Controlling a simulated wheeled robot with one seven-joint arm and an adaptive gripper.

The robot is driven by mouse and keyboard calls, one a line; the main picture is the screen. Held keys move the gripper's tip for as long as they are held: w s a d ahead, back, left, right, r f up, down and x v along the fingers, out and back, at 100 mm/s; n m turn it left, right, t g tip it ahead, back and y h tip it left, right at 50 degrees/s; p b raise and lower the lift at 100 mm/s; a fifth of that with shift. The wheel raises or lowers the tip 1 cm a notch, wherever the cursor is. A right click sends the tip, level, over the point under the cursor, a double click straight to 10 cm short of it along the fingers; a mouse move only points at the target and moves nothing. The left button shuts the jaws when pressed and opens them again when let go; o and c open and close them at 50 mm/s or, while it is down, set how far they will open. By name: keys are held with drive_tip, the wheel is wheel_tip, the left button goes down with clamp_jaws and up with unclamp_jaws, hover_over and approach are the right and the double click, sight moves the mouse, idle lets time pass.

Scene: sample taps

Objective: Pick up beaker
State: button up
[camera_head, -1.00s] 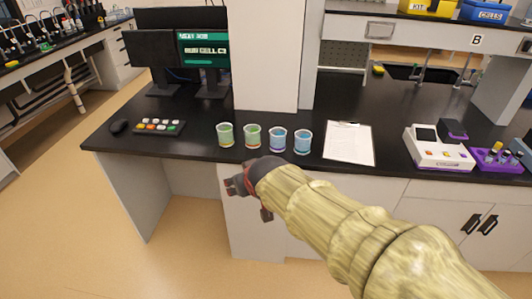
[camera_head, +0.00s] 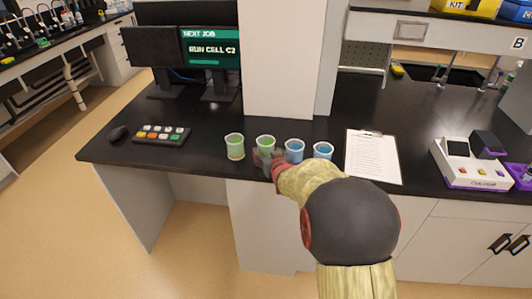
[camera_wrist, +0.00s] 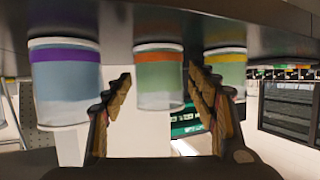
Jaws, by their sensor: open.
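Several clear beakers stand upright in a row near the front edge of the black bench. From left they are a green beaker (camera_head: 234,147), a second green one (camera_head: 265,143), a blue one (camera_head: 293,150) and another blue one (camera_head: 322,150). My gripper (camera_head: 265,160) is just in front of the second green beaker, partly hiding it. In the upside-down wrist view, my open fingers (camera_wrist: 160,92) frame an orange-banded beaker (camera_wrist: 158,78); I cannot tell how far they reach around it. A purple-banded blue beaker (camera_wrist: 65,85) is left, a green one (camera_wrist: 228,70) right.
A clipboard (camera_head: 373,157) lies right of the beakers, and a white device (camera_head: 465,163) stands farther right. A pillar (camera_head: 282,60) rises behind the row. A button pad (camera_head: 161,135) and mouse (camera_head: 119,133) are left. The bench between pad and beakers is clear.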

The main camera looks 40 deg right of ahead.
sight(266, 150)
drive_tip(key=b+x, duration=0.1)
drive_tip(key=x, duration=0.2)
drive_tip(key=shift+w+d+f, duration=0.2)
drive_tip(key=shift+f, duration=0.15)
drive_tip(key=shift+w+d, duration=0.1)
drive_tip(key=shift+w, duration=0.05)
drive_tip(key=shift+c, duration=0.8)
drive_tip(key=c, duration=0.6)
drive_tip(key=shift+r, duration=0.15)
drive_tip(key=shift+c, duration=0.2)
